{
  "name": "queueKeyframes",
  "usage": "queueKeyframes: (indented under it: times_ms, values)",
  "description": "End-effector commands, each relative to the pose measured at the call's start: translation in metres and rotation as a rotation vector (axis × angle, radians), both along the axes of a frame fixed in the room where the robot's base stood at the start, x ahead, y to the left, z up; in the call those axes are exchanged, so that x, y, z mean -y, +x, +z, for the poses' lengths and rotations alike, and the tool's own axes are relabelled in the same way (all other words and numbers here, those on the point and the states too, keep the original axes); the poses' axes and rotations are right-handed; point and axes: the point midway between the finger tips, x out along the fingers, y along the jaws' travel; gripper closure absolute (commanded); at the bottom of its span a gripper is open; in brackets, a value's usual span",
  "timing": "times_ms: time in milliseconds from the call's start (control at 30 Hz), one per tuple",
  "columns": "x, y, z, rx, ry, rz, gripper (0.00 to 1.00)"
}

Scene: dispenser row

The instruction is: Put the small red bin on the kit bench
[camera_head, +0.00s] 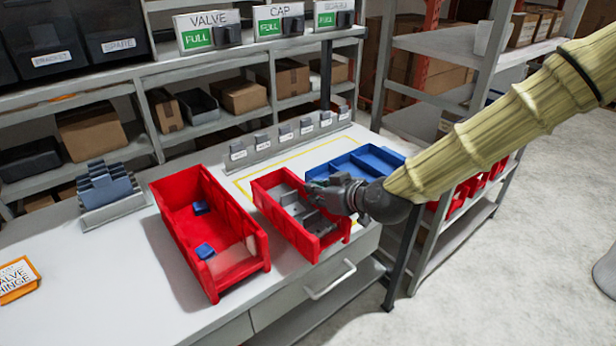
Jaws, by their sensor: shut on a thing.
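The small red bin (318,246) is at the right part of the white kit bench (110,262), partly over a yellow outline. Several grey pieces show inside it. My gripper (325,196) comes in from the right and is shut on the small red bin at its right side. The fingertips are hard to make out against the grey pieces. I cannot tell whether the bin rests on the bench or is held just above it. The bin looks upright.
A larger red bin (238,272) with blue pieces stands just left. A blue divided tray (366,160) is behind my gripper. Grey holders with labels (285,139) line the bench's back. The left-front bench top is clear.

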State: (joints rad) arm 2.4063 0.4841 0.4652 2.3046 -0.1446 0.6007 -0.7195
Motion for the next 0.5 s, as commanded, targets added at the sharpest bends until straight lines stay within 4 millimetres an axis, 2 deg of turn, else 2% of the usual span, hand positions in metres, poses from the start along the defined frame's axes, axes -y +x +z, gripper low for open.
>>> queueKeyframes:
  times_ms: [500]
  values:
    - [-0.029,0.088,-0.006,0.0,0.0,-0.004,1.0]
